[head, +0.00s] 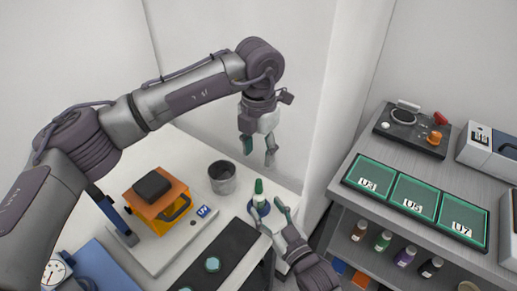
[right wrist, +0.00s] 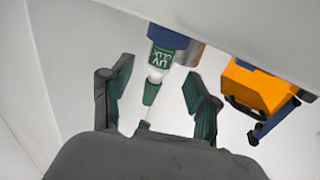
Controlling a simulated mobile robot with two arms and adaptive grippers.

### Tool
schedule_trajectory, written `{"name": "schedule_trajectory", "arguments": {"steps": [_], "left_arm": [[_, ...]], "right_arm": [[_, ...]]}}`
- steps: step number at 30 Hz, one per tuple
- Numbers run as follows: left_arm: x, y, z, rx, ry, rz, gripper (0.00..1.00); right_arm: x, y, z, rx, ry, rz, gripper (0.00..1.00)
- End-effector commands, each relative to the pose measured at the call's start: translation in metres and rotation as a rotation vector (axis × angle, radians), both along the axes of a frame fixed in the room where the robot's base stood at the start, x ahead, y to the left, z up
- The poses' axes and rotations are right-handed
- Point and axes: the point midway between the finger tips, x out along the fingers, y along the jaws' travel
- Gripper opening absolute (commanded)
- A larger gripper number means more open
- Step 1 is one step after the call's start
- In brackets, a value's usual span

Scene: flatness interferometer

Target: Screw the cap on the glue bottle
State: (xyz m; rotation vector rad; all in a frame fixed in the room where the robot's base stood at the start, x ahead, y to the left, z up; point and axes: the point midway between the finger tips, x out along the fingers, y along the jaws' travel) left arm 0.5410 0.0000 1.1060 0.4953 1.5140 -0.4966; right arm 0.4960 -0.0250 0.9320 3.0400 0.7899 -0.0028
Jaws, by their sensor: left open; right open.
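The glue bottle (head: 258,200) stands upright in a blue holder (head: 264,209) near the back right of the white table. In the right wrist view its green and white label (right wrist: 162,56) shows beside the blue holder. The green cap (head: 258,185) is at the bottle's top; in the right wrist view the cap (right wrist: 151,92) sits at the end of the white neck. I cannot tell how tightly it is seated. My left gripper (head: 259,151) is open and empty, pointing down above the bottle.
A dark grey cup (head: 222,177) stands left of the bottle. An orange device (head: 160,207) and a black strip with teal discs (head: 213,264) occupy the table. On the right, a grey shelf unit (head: 455,258) holds green-edged trays (head: 413,196) and small bottles. A wall rises behind.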

Motion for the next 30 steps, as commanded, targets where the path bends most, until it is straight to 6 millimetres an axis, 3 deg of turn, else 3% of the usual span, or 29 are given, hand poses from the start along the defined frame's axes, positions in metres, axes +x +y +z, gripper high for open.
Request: {"name": "schedule_trajectory", "arguments": {"steps": [3,10,30], "left_arm": [[0.0,0.0,0.0,0.0,0.0,0.0,0.5],[0.0,0.0,0.0,0.0,0.0,0.0,0.5],[0.0,0.0,0.0,0.0,0.0,0.0,0.5]], "right_arm": [[-0.024,-0.013,-0.001,-0.001,0.003,0.0,0.6],[-0.052,-0.029,0.0,-0.001,0.002,0.0,0.6],[-0.058,-0.033,0.001,0.0,-0.001,0.0,0.6]]}}
